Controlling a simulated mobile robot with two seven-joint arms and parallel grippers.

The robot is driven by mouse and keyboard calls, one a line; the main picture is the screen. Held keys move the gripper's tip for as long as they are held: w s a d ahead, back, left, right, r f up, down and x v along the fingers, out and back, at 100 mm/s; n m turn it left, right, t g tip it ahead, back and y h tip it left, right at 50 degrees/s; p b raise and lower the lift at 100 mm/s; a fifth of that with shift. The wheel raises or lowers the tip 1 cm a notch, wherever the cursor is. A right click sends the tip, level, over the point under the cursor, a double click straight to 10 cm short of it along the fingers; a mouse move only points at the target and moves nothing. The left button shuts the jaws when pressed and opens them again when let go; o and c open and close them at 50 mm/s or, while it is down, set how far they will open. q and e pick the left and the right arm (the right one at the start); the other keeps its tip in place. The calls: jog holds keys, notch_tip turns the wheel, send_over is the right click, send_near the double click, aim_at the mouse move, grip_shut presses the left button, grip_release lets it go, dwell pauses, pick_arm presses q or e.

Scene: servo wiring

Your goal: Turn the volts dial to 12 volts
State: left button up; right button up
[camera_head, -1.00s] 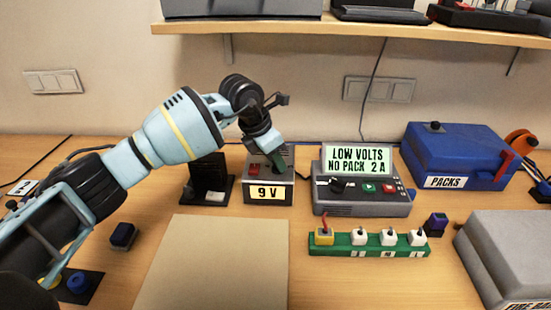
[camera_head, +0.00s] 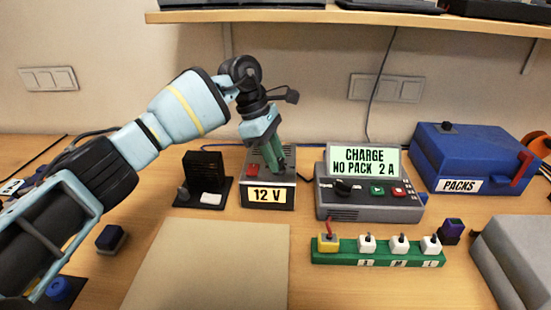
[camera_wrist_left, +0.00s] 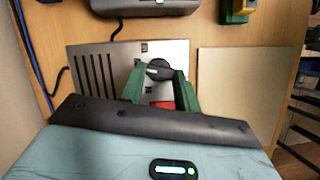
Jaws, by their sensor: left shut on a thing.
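The power supply box (camera_head: 284,203) stands on the table with its front label reading "12 V". Its dark volts dial (camera_wrist_left: 154,70) shows in the left wrist view, on the grey top panel, with a pale pointer mark. My left gripper (camera_head: 274,166) reaches down onto the box from above. In the left wrist view its green fingers (camera_wrist_left: 158,86) stand on either side of the dial, shut on it. In the head view the dial is hidden by the fingers. A red switch (camera_head: 253,170) sits beside the dial. My right gripper is not in view.
The charger (camera_head: 372,206) to the right reads "CHARGE NO PACK 2 A". A green strip with several plugs (camera_head: 376,258) lies in front of it. A blue PACKS box (camera_head: 470,158) stands at the right. A beige mat (camera_head: 205,265) lies clear in front.

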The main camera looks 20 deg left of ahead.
pick_arm(q)
jog(key=shift+m, duration=0.5)
jog(key=o, duration=0.9)
jog(key=shift+o, duration=0.3)
jog(key=shift+r, duration=0.1)
jog(key=shift+a+r, duration=0.15)
jog(key=shift+r, duration=0.1)
jog(key=b+v, duration=0.1)
jog(key=v, duration=0.3)
jog(key=shift+w+r, duration=0.1)
jog(key=shift+r, duration=0.15)
jog(key=a+b, duration=0.1)
jog(key=a, duration=1.1)
jog(key=shift+w, duration=0.4)
